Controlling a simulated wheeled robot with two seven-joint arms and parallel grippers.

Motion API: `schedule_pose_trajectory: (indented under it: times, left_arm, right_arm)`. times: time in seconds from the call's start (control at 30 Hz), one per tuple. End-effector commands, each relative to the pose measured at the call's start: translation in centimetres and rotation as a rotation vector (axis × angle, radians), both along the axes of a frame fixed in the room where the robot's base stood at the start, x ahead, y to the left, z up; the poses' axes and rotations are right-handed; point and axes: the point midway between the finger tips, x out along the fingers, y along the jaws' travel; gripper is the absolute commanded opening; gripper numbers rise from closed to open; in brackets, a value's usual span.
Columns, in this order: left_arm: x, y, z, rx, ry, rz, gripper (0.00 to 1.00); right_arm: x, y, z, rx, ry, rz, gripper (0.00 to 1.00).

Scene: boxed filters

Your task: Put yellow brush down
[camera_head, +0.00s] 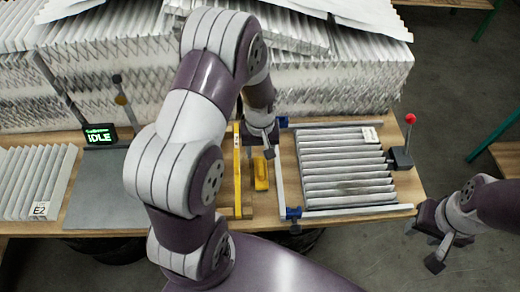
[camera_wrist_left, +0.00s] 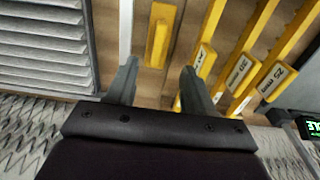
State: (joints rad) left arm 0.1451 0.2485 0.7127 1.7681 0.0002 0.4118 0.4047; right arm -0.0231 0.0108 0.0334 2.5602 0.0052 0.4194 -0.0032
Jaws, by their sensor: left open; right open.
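The yellow brush (camera_head: 261,174) lies on the wooden table between the yellow bars and the pleated filter. It also shows in the left wrist view (camera_wrist_left: 157,40), just beyond my fingertips and lined up with the gap between them. My left gripper (camera_head: 262,148) is open and empty, close to the brush; its two spread fingers show in the left wrist view (camera_wrist_left: 159,74). I cannot tell the exact height above the table. My right gripper (camera_head: 438,238) is open and empty, off the table's right front corner.
A pleated filter (camera_head: 340,165) sits in a frame with blue corner clamps at right. Labelled yellow bars (camera_wrist_left: 240,75) lie beside the brush. A small display reading IDLE (camera_head: 100,134) stands at left. Stacked filters (camera_head: 330,85) fill the back. A red-knobbed post (camera_head: 402,155) stands at the right edge.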

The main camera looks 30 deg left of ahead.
Motion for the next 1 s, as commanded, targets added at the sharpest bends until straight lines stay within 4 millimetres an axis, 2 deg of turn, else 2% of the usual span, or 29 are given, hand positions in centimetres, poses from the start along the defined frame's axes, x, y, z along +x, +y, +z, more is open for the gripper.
schedule_pose_trajectory:
  times: [0.07,0.17,0.23,0.33,0.4,0.5,0.77,0.87,1.0]
  left_arm:
    - [0.0,0.0,0.8,0.0,-0.002,-0.001,0.53]
    - [-0.6,-0.9,3.3,0.002,-0.017,-0.072,0.53]
    - [-2.1,-2.2,6.4,0.008,-0.045,-0.197,0.53]
    - [-5.2,-4.0,9.7,0.019,-0.085,-0.387,0.53]
    - [-7.2,-4.8,11.0,0.024,-0.104,-0.487,0.53]
    - [-8.8,-5.3,11.7,0.03,-0.117,-0.564,0.53]
    - [-9.1,-5.4,11.5,0.029,-0.116,-0.574,0.53]
    - [-9.0,-5.4,9.3,0.029,-0.116,-0.573,0.53]
    - [-9.0,-5.4,3.7,0.029,-0.116,-0.572,0.53]
  right_arm:
    - [0.0,0.0,-0.4,0.0,0.0,0.0,0.43]
    - [0.0,0.0,-0.4,0.0,0.0,0.0,0.43]
    - [0.0,0.0,-0.3,0.0,0.0,0.0,0.43]
    - [0.0,0.0,-0.3,0.0,0.0,0.0,0.43]
    - [0.0,0.0,-0.3,0.0,0.0,0.0,0.43]
    - [0.0,0.0,-0.3,0.0,0.0,0.0,0.43]
    - [0.0,0.0,-0.5,0.0,0.0,0.0,0.43]
    - [0.0,0.0,-2.7,0.0,-0.001,0.0,0.43]
    - [0.0,0.0,-8.3,0.0,0.0,0.0,0.43]
